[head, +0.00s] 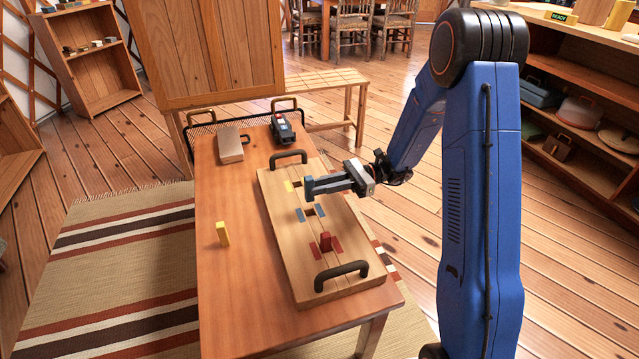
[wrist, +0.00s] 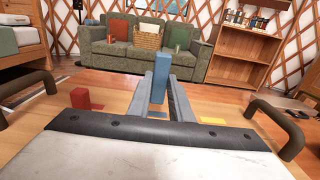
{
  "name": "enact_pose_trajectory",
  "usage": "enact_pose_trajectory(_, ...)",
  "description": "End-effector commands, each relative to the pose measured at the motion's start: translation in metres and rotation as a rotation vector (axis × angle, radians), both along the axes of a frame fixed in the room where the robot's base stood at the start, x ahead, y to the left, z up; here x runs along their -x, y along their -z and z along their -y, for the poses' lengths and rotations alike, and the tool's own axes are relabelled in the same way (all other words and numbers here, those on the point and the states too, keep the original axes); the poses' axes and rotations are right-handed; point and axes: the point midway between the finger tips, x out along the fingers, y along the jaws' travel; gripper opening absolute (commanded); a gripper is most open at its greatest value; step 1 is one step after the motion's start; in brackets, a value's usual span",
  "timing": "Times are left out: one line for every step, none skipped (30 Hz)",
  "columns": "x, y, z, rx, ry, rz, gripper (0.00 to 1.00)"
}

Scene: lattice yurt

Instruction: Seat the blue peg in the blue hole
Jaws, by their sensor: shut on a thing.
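The blue peg (wrist: 161,72) stands upright between the fingers of my gripper (wrist: 160,95) in the wrist view. My gripper (head: 318,184) is shut on it and, in the head view, is over the wooden board (head: 291,262), between the yellow and blue marks. The blue hole (head: 310,212) lies between two blue patches in the board's middle, just nearer the camera than the gripper. The peg's lower end is hidden in the wrist view, and its height above the board is hard to tell.
A red peg (head: 326,242) stands between red patches on the board. A yellow peg (head: 222,233) stands on the table to the left. Black handles (head: 341,274) rise at both board ends. A box (head: 229,146) and a dark device (head: 282,130) sit at the back.

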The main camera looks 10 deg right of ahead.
Motion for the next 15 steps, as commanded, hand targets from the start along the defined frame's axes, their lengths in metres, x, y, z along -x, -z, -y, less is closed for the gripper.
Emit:
enact_pose_trajectory(0.0, 0.004, 0.0, 0.0, 0.0, -0.001, 0.0)
enact_pose_trajectory(0.0, 0.007, 0.0, 0.0, 0.0, -0.001, 0.0)
enact_pose_trajectory(0.0, 0.01, 0.0, -0.001, 0.0, -0.002, 0.0)
enact_pose_trajectory(0.0, 0.012, 0.0, -0.001, 0.0, -0.002, 0.0)
enact_pose_trajectory(0.0, 0.015, 0.0, 0.0, 0.0, -0.003, 0.0)
enact_pose_trajectory(0.0, 0.018, 0.0, -0.001, -0.001, -0.002, 0.0)
enact_pose_trajectory(0.0, 0.02, 0.0, -0.001, -0.001, -0.001, 0.0)
enact_pose_trajectory(0.0, 0.022, 0.0, -0.001, -0.001, -0.001, 0.0)
enact_pose_trajectory(0.0, 0.026, 0.0, -0.001, -0.001, -0.001, 0.0)
enact_pose_trajectory(0.0, 0.028, 0.0, -0.001, -0.001, -0.001, 0.0)
enact_pose_trajectory(0.0, 0.03, 0.0, -0.001, -0.001, -0.002, 0.0)
enact_pose_trajectory(0.0, 0.033, 0.0, -0.001, -0.001, -0.002, 0.0)
enact_pose_trajectory(0.0, 0.035, 0.0, -0.001, -0.001, -0.002, 0.0)
enact_pose_trajectory(0.0, 0.036, 0.0, 0.0, -0.001, -0.001, 0.0)
enact_pose_trajectory(0.0, 0.038, 0.0, 0.0, -0.001, 0.0, 0.0)
